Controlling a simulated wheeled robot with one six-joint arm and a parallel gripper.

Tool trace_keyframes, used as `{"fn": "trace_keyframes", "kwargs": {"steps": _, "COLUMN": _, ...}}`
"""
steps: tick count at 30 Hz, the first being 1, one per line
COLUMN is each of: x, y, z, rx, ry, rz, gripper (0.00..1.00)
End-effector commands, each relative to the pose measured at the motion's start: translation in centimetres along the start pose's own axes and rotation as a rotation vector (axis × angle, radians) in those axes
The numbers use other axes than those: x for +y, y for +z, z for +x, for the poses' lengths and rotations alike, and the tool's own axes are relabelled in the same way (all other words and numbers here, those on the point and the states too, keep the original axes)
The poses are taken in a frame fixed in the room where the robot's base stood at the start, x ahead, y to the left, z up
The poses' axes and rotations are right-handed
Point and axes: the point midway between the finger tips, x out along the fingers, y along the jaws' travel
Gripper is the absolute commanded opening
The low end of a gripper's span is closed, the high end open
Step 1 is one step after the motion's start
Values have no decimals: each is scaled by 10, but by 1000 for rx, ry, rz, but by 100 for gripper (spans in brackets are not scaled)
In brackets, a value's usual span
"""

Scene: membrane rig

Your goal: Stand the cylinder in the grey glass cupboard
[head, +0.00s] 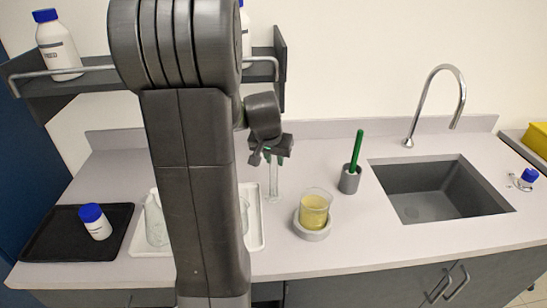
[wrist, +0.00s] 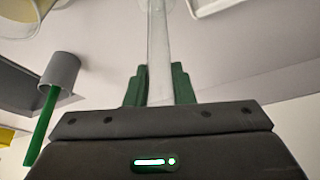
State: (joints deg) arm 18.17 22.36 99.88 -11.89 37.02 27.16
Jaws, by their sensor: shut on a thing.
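My gripper (head: 273,155) is shut on a clear glass cylinder (head: 273,182), which hangs roughly upright above the counter, between the white tray and the beaker. In the wrist view the green fingers of my gripper (wrist: 158,88) clasp the cylinder (wrist: 158,45) from both sides. Whether its foot touches the counter is hard to tell. No grey glass cupboard can be made out in either view. My arm covers part of the scene in the head view.
A beaker of yellow liquid (head: 314,210) stands on a round grey base (head: 312,234). Near it are a grey pot (head: 349,181) with a green-handled tool, and a sink (head: 435,187). A white tray (head: 257,236) with glassware and a black tray (head: 60,246) with a bottle (head: 96,222) lie left.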

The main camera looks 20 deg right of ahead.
Motion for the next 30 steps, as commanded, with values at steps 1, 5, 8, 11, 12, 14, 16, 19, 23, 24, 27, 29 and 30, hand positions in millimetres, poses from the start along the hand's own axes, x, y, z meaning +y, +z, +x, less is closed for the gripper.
{"fn": "trace_keyframes", "kwargs": {"steps": 1, "x": 0, "y": 0, "z": 1, "rx": 0, "ry": 0, "rz": 0, "gripper": 0}}
{"fn": "trace_keyframes", "kwargs": {"steps": 5, "x": 0, "y": 0, "z": 1, "rx": 1, "ry": 0, "rz": 0, "gripper": 0}}
{"fn": "trace_keyframes", "kwargs": {"steps": 8, "x": 0, "y": 1, "z": 2, "rx": 1, "ry": 0, "rz": 0, "gripper": 0}}
{"fn": "trace_keyframes", "kwargs": {"steps": 11, "x": 0, "y": 2, "z": 5, "rx": 1, "ry": 0, "rz": 0, "gripper": 0}}
{"fn": "trace_keyframes", "kwargs": {"steps": 12, "x": 0, "y": 1, "z": 3, "rx": 1, "ry": 0, "rz": 0, "gripper": 30}}
{"fn": "trace_keyframes", "kwargs": {"steps": 14, "x": 0, "y": 1, "z": 3, "rx": 1, "ry": 0, "rz": 0, "gripper": 41}}
{"fn": "trace_keyframes", "kwargs": {"steps": 16, "x": 0, "y": 1, "z": 3, "rx": 1, "ry": 0, "rz": 0, "gripper": 44}}
{"fn": "trace_keyframes", "kwargs": {"steps": 19, "x": 0, "y": 1, "z": 3, "rx": 1, "ry": 0, "rz": 0, "gripper": 44}}
{"fn": "trace_keyframes", "kwargs": {"steps": 23, "x": 0, "y": 1, "z": 3, "rx": 1, "ry": 0, "rz": -1, "gripper": 44}}
{"fn": "trace_keyframes", "kwargs": {"steps": 24, "x": 0, "y": 0, "z": 1, "rx": 1, "ry": 0, "rz": -1, "gripper": 44}}
{"fn": "trace_keyframes", "kwargs": {"steps": 27, "x": 0, "y": -1, "z": -4, "rx": 3, "ry": -1, "rz": 0, "gripper": 44}}
{"fn": "trace_keyframes", "kwargs": {"steps": 29, "x": 0, "y": -1, "z": -11, "rx": 4, "ry": -1, "rz": -1, "gripper": 44}}
{"fn": "trace_keyframes", "kwargs": {"steps": 30, "x": -1, "y": -1, "z": -18, "rx": 6, "ry": -2, "rz": -1, "gripper": 44}}
